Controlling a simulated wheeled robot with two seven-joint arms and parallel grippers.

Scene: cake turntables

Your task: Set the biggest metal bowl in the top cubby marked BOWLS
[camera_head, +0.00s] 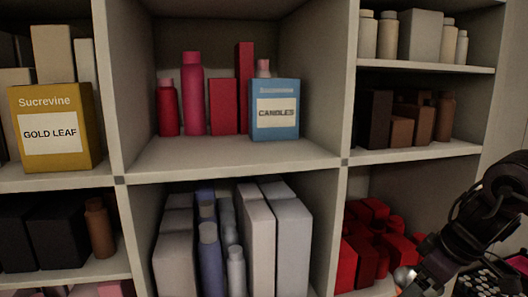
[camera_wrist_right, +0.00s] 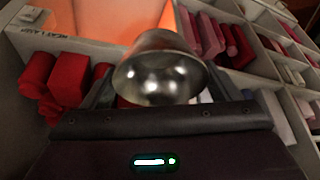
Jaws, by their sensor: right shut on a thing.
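A shiny metal bowl (camera_wrist_right: 160,72) sits between the fingers of my right gripper (camera_wrist_right: 158,88) in the right wrist view. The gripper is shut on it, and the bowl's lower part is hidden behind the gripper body. In the head view my right gripper (camera_head: 408,279) is at the lower right, in front of the shelf with red items. A small shiny patch shows at its tip, too small to make out as the bowl. I see no readable BOWLS mark in either view. My left gripper is not in view.
A shelf unit fills the head view. Its middle cubby (camera_head: 220,158) holds red items and a blue CANDLES box (camera_head: 275,110). A yellow GOLD LEAF box (camera_head: 55,127) stands at left. Red boxes (camera_head: 372,240) fill the lower right cubby. A label strip (camera_wrist_right: 50,37) shows in the wrist view.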

